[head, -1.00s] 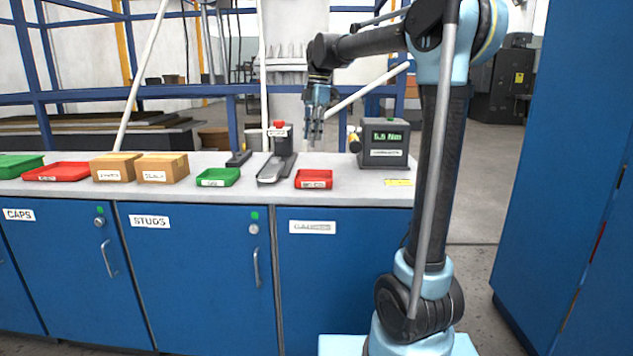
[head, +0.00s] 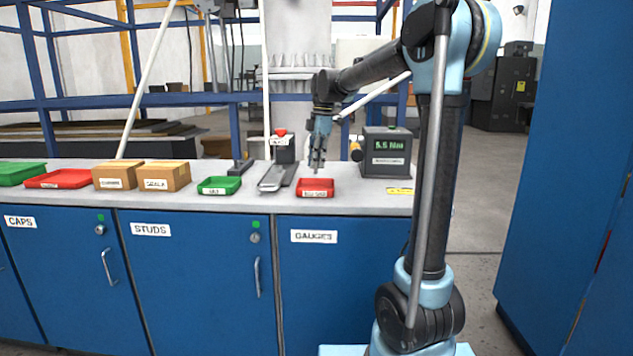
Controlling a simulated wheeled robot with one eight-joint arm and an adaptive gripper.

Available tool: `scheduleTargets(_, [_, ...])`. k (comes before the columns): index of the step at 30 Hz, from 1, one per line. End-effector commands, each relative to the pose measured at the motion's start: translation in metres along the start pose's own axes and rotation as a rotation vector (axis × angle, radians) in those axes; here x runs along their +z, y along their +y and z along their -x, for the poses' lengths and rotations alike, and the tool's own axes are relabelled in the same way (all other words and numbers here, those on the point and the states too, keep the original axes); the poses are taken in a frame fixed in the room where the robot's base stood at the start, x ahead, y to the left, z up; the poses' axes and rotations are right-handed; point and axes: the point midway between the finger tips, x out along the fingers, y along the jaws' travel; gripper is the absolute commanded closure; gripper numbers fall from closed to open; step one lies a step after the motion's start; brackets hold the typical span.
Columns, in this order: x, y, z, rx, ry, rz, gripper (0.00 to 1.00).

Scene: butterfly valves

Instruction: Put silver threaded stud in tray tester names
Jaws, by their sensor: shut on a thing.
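My gripper (head: 317,164) points down just above the small red tray (head: 315,188) on the bench. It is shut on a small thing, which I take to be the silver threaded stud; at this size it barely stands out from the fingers. The tester (head: 386,153) is a dark grey box with a green display that seems to read 5.5 Nm. It stands right of the red tray. A small green tray (head: 219,186) sits further left. The tray labels are too small to read surely.
Between the small trays stand a device with a red top (head: 281,150) and a flat metal piece (head: 274,178). Two cardboard boxes (head: 164,177), a larger red tray (head: 58,179) and a larger green tray (head: 20,173) are at left. A tall blue cabinet (head: 560,180) is at right.

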Motion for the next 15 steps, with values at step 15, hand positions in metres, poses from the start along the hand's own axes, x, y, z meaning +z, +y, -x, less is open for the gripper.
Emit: scheduleTargets(15, [0.006, 0.0, -0.05, 0.0, 0.0, 0.001, 1.0])
